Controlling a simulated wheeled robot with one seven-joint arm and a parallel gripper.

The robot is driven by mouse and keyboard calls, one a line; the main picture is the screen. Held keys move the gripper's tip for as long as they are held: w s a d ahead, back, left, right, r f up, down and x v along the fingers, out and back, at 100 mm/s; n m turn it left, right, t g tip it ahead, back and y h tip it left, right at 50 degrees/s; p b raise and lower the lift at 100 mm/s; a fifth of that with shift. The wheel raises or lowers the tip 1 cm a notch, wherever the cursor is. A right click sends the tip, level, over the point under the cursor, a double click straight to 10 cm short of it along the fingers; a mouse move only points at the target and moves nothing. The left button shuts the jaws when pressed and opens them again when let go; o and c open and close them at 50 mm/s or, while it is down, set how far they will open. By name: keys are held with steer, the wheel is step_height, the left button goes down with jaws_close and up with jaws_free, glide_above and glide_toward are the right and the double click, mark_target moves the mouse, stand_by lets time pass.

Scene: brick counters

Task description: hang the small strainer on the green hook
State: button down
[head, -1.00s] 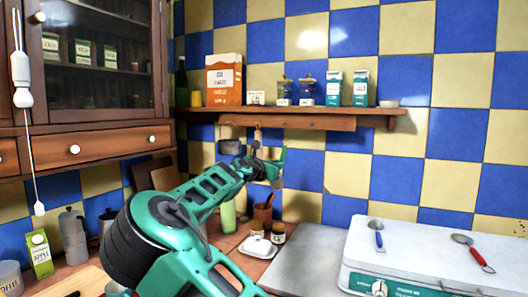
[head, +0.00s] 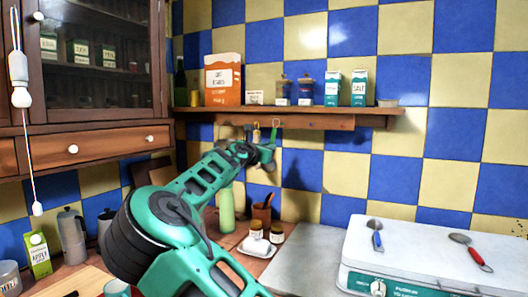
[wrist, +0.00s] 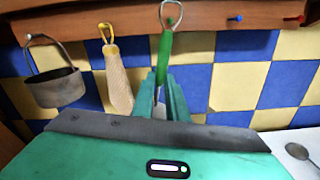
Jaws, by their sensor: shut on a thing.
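My gripper (wrist: 163,90) is shut on the green handle (wrist: 165,55) of a utensil, which I take to be the small strainer. The handle stands nearly upright and ends in a wire loop (wrist: 164,6) at the top. Its lower end is hidden by my gripper. In the head view my gripper (head: 267,155) is just below the wooden rail, with the green handle (head: 275,130) rising in front of it. In the wrist view the loop overlaps the rail, and a small peg shows at it.
A pot (wrist: 58,88) and a tan utensil on a yellow hook (wrist: 105,30) hang left of my gripper. A blue hook (wrist: 235,19) is free to the right. The shelf (head: 300,111) with boxes and jars is above. Two spoon-like utensils lie on the white appliance (head: 430,245).

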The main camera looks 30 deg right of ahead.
steer(key=f+x, duration=0.1)
steer(key=x, duration=0.6)
steer(key=shift+f, duration=0.2)
stand_by(0.7)
steer(key=shift+d, duration=0.1)
stand_by(0.5)
steer(key=c, duration=1.7)
jaws_free()
steer(key=shift+o, duration=0.2)
steer(key=v, duration=1)
steer(key=shift+s+a+f, duration=0.15)
steer(key=shift+s+a, duration=0.05)
steer(key=shift+a, duration=0.1)
